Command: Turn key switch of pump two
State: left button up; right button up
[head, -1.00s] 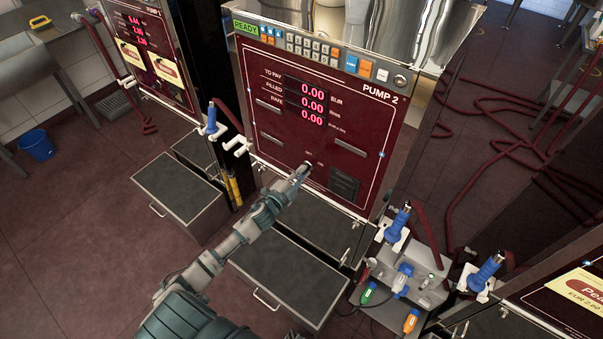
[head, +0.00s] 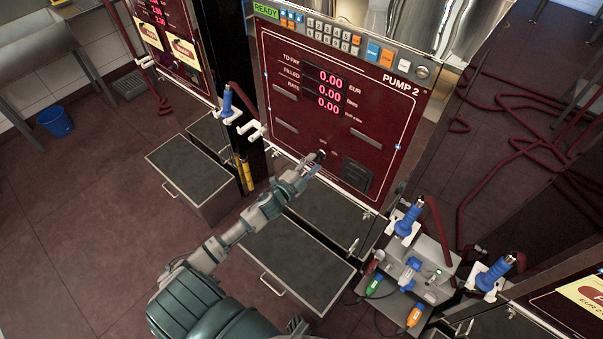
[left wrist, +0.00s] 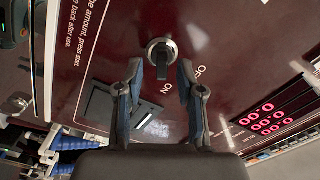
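Pump two is the dark red panel (head: 300,130) marked PUMP 2 in the head view. Its key switch (left wrist: 160,48) shows in the left wrist view as a silver ring with a black key standing out of it. The words OFF and ON are printed beside it. My left gripper (left wrist: 160,76) is open, with one fingertip on each side of the key. I see gaps between the fingers and the key. In the head view my left gripper (head: 314,167) is at the lower middle of the panel, at the switch. My right gripper is not in view.
A black card-like slot plate (head: 356,175) is right of the switch. Blue-handled nozzles (head: 407,220) and a grey connector box (head: 425,270) stand at lower right. Red hoses (head: 500,155) lie on the floor.

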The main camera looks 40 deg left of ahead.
pick_arm(q)
jog(key=s+a, duration=0.1)
jog(key=s, duration=0.9)
jog(key=shift+f, duration=0.15)
jog(key=s+f+n+g+y, duration=0.1)
jog(key=s+f+n+g, duration=0.15)
jog(key=f, duration=0.75)
jog(key=s+f+n+g+y, duration=0.1)
jog(key=s+f+n+g, duration=0.2)
jog(key=f, duration=0.6)
jog(key=s+f+n+g+y, duration=0.1)
jog(key=s+f+n+g, duration=0.2)
jog(key=f, duration=0.7)
jog(key=s+d+f+n+g+h, duration=0.1)
jog(key=s+d+f+g, duration=0.3)
jog(key=s+d+f, duration=0.3)
jog(key=s+d+f+n+g+h, duration=0.1)
jog(key=s+d+f+g, duration=0.3)
jog(key=s, duration=1.2)
jog(key=d+f, duration=0.4)
jog(key=f, duration=0.3)
jog(key=shift+s+f, duration=0.25)
jog(key=shift+f, duration=0.1)
jog(key=shift+w, duration=0.1)
